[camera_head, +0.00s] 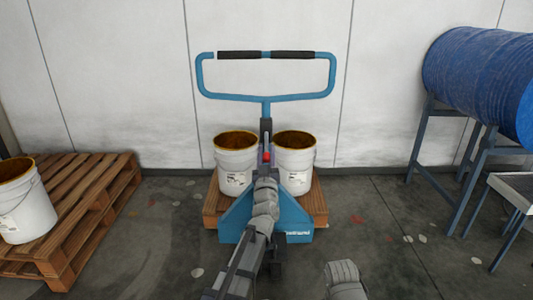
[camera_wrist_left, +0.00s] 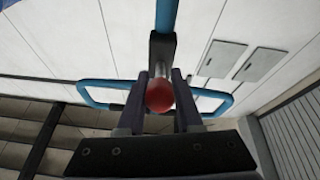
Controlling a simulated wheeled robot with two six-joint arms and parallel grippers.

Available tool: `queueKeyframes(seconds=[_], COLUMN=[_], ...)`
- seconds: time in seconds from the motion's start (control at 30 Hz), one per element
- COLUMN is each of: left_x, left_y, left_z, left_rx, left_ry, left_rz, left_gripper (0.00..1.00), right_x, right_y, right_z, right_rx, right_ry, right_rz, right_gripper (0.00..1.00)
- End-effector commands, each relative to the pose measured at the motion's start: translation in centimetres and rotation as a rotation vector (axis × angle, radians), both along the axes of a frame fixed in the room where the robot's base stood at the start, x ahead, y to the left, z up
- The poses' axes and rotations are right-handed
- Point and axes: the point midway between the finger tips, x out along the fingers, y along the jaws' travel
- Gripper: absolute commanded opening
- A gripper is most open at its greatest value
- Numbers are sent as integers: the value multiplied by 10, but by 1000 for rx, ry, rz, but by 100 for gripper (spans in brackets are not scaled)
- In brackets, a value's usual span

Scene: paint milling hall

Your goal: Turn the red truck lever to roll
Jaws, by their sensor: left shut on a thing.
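The blue pallet truck (camera_head: 290,222) stands ahead of me, its handle loop (camera_head: 266,97) upright against the white wall. The red lever knob (camera_head: 267,156) is on the dark part of the handle stem. In the left wrist view the red knob (camera_wrist_left: 159,95) sits between the two fingers of my left gripper (camera_wrist_left: 158,93). My left gripper (camera_head: 266,160) is shut on the red lever.
Two white buckets (camera_head: 236,165) (camera_head: 297,165) stand on a wooden pallet (camera_head: 320,205) at the truck. Another wooden pallet (camera_head: 105,195) with a white bucket (camera_head: 22,210) is at left. A blue drum (camera_head: 480,75) lies on a stand at right. Floor between is clear.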

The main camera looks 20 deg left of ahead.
Motion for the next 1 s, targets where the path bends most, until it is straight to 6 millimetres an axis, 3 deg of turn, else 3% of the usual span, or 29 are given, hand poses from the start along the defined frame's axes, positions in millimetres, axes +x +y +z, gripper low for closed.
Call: queueKeyframes(seconds=[0.87,1.0], left_x=[0,-1], left_y=[0,0], left_z=[0,5], left_rx=[0,-6], left_ry=[0,18], left_rz=[0,1], left_gripper=[0,0], right_x=[0,0], right_y=[0,0], right_z=[0,9], right_rx=[0,1], right_ry=[0,0], right_rz=[0,0], right_gripper=[50,50])
